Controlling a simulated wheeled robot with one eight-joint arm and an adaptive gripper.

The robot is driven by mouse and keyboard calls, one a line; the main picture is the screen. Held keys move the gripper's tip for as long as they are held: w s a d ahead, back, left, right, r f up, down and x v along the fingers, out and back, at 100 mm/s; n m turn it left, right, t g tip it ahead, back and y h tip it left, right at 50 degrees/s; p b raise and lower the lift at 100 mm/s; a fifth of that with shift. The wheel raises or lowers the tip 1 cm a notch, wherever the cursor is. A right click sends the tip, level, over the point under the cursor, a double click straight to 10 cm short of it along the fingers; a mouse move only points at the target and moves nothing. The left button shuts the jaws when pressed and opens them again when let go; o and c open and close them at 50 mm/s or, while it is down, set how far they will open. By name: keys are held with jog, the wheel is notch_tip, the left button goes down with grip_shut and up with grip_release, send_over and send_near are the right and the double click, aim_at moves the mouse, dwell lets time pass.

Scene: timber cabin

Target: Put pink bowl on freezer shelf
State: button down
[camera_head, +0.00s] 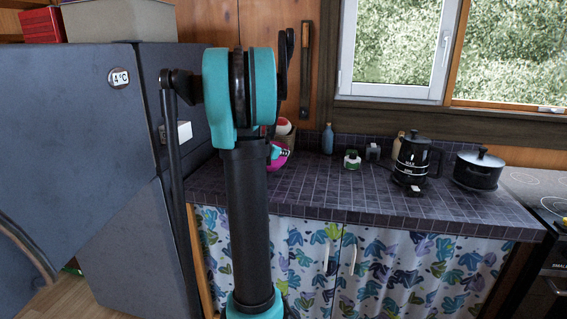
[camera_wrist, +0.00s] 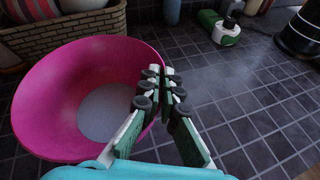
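The pink bowl (camera_wrist: 60,80), with a whitish bottom inside, fills the left of the wrist view, at the tiled counter. My gripper (camera_wrist: 166,92) is at the bowl's right rim, one finger inside and one outside, the fingers close together with the rim between them. In the head view, only a bit of the pink bowl (camera_head: 279,158) shows past my arm, which hides most of my gripper. The grey fridge (camera_head: 95,130) with a "4 °C" display stands at the left. No freezer shelf is visible.
A woven basket (camera_wrist: 65,40) stands behind the bowl.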

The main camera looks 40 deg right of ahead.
jog(key=shift+f, duration=2.1)
jog(key=c, duration=1.7)
grip_release()
